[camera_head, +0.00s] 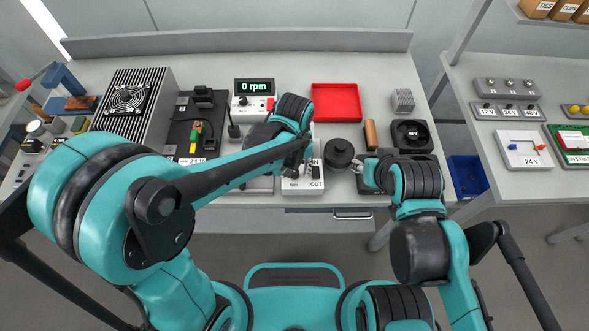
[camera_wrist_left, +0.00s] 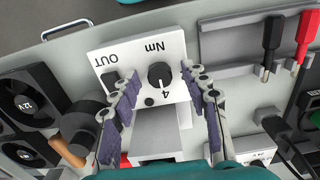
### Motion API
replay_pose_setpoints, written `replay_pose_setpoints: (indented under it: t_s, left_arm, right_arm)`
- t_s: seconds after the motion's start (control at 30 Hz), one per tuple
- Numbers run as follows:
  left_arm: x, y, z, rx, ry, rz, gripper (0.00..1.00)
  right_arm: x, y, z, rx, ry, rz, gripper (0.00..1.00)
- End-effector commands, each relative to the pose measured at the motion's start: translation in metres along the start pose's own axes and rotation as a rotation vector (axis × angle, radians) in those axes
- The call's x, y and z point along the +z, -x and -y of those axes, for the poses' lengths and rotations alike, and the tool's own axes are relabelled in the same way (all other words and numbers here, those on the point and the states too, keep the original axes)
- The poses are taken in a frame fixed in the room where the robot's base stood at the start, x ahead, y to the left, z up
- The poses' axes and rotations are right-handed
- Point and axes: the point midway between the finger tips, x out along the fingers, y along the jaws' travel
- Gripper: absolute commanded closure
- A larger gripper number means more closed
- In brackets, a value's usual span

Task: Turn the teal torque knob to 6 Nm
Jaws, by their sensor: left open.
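A white box (camera_wrist_left: 135,52) marked "Nm" and "OUT" fills the middle of the left wrist view, upside down there. On its face is a round black knob (camera_wrist_left: 160,75) with a light mark; I see no teal on it. A "4" is printed or shown beside the knob. My left gripper (camera_wrist_left: 158,82) is open, its purple-padded fingers on either side of the knob, apart from it as far as I can tell. In the head view the box (camera_head: 303,187) is partly hidden by my left gripper (camera_head: 303,158). My right gripper (camera_head: 363,166) hangs to the right; its jaws are unclear.
A black round part (camera_head: 339,153) and a fan (camera_head: 411,135) stand right of the box. A red tray (camera_head: 336,102) and a "0 rpm" display (camera_head: 254,86) are behind. Black and red plugs (camera_wrist_left: 303,40) show in the wrist view. The bench's front edge is close.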

Motion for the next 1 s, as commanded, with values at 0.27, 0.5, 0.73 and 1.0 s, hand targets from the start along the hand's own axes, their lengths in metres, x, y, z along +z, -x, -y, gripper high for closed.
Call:
replay_pose_setpoints:
  t_s: [0.27,0.5,0.73,1.0]
  left_arm:
    - [-0.0001,0.0004,0.0,0.0,0.0,0.0,0.73]
    - [-0.0002,0.0004,0.0,0.0,0.0,0.0,1.0]
    - [-0.0001,0.0004,0.0,0.0,-0.029,0.0,1.0]
    - [-0.0002,0.0003,0.0,0.0,-0.176,0.0,1.0]
  right_arm:
    - [-0.0003,0.0004,0.0,0.0,0.0,0.0,0.6]
    - [-0.0003,0.0003,0.0,0.0,0.0,0.0,0.6]
    - [-0.0002,0.0002,0.0,0.0,0.0,0.0,0.6]
    - [0.0,0.0,0.0,0.0,0.0,0.0,0.6]
